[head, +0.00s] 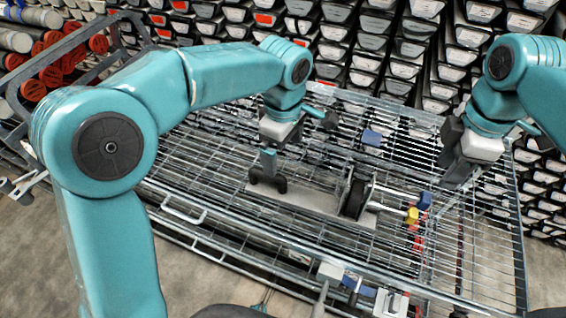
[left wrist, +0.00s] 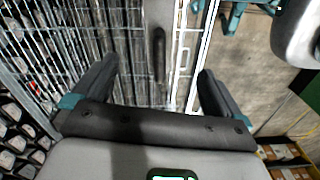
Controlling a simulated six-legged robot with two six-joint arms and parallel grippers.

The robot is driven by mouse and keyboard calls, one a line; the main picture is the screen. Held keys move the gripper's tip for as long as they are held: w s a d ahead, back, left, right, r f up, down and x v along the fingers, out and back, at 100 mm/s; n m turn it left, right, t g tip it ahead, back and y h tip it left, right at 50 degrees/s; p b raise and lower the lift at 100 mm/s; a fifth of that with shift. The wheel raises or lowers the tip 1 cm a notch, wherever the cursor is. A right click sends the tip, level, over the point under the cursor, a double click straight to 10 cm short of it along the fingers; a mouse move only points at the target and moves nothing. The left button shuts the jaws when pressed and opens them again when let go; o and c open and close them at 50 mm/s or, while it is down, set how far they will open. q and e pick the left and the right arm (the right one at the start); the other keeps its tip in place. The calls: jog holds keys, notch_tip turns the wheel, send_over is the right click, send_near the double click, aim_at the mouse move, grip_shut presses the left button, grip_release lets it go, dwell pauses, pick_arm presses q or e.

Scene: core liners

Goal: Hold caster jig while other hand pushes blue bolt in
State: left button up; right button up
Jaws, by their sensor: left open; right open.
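The caster jig stands on the wire shelf in the head view, with a pale flat plate (head: 312,208) and an upright black wheel (head: 354,198) at its right end. A bolt with a blue head (head: 424,201) sticks out to the right of the wheel on a metal shaft; a yellow head (head: 412,216) sits beside it. My left gripper (head: 268,182) is open over the plate's left end. In the left wrist view, its spread fingers (left wrist: 157,70) show a dark upright part between them; contact cannot be told. My right gripper (head: 452,168) is open, above and right of the blue head.
The wire shelf (head: 230,205) has raised rails along its edges. A small blue block (head: 371,138) lies behind the jig. Red items lie near the bolt heads. Core boxes (head: 365,50) fill the racks behind. Clamp-like items (head: 390,302) hang at the front edge.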

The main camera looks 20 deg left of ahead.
aim_at(283, 187)
pick_arm(q)
notch_tip(283, 187, down, 16)
jog(key=shift+r, duration=0.25)
jog(key=c, duration=1.8)
jog(key=shift+w, duration=0.1)
